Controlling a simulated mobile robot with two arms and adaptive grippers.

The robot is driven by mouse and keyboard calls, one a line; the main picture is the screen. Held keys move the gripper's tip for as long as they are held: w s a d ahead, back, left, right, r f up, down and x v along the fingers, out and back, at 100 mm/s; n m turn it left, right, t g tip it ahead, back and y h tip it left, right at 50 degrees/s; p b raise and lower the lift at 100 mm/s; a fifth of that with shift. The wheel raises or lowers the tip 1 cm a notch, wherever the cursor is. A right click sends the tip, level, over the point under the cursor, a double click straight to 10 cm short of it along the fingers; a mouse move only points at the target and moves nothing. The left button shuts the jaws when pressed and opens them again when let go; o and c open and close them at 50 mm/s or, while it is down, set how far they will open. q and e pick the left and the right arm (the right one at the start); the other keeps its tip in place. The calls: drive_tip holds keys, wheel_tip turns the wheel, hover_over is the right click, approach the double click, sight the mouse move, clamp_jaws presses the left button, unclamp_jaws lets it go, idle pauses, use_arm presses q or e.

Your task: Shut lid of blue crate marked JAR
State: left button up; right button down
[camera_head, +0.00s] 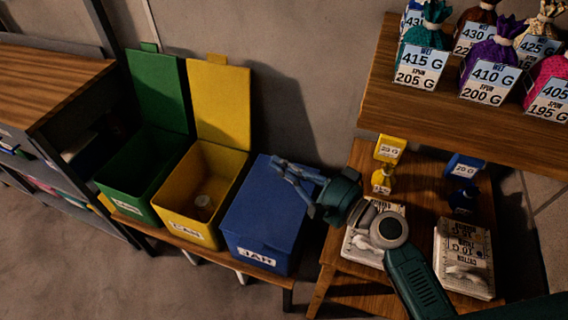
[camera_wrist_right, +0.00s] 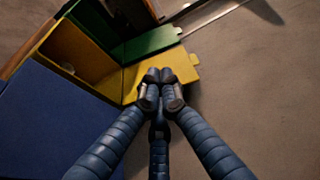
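The blue crate marked JAR (camera_head: 256,257) stands at the right end of a low bench in the head view. Its blue lid (camera_head: 262,205) lies flat over the top, and the inside is hidden. The lid also shows as a flat blue surface at the left of the right wrist view (camera_wrist_right: 45,125). My left gripper is in neither view.
Left of the blue crate stand an open yellow crate (camera_head: 186,222) with a pale item inside and an open green crate (camera_head: 128,190), both lids upright against the wall. A wooden stand (camera_head: 340,279) with weights and cartons is at the right, below a shelf (camera_head: 395,110) of bags.

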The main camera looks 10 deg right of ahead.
wheel_tip(320, 180, up, 10)
idle(0.6)
